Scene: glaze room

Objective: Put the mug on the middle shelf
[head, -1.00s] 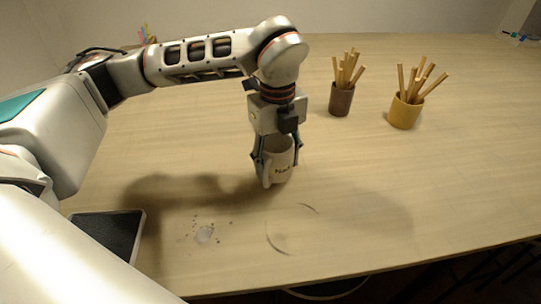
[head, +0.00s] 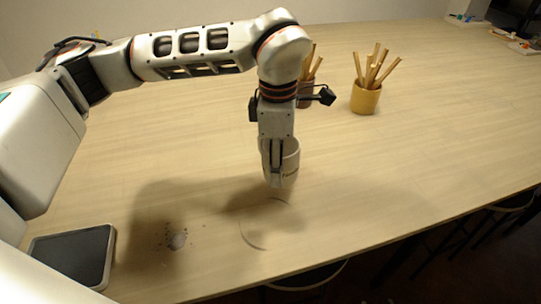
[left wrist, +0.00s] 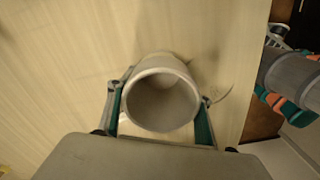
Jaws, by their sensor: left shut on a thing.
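A pale mug (head: 291,160) with small dark lettering hangs in my left gripper (head: 275,180) over the table, upright or nearly so. In the left wrist view the mug's open mouth (left wrist: 160,97) faces the camera and it looks empty. The gripper's fingers (left wrist: 160,118) press on opposite sides of it. Whether its base touches the table is hard to tell; a shadow lies just below it. No shelf shows in either view.
A yellow pot (head: 366,98) of wooden sticks stands behind the mug to the right. A brown pot (head: 306,95) is partly hidden by my arm. A dark flat tablet-like slab (head: 75,256) lies front left. Stools (head: 508,203) stand below the front edge.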

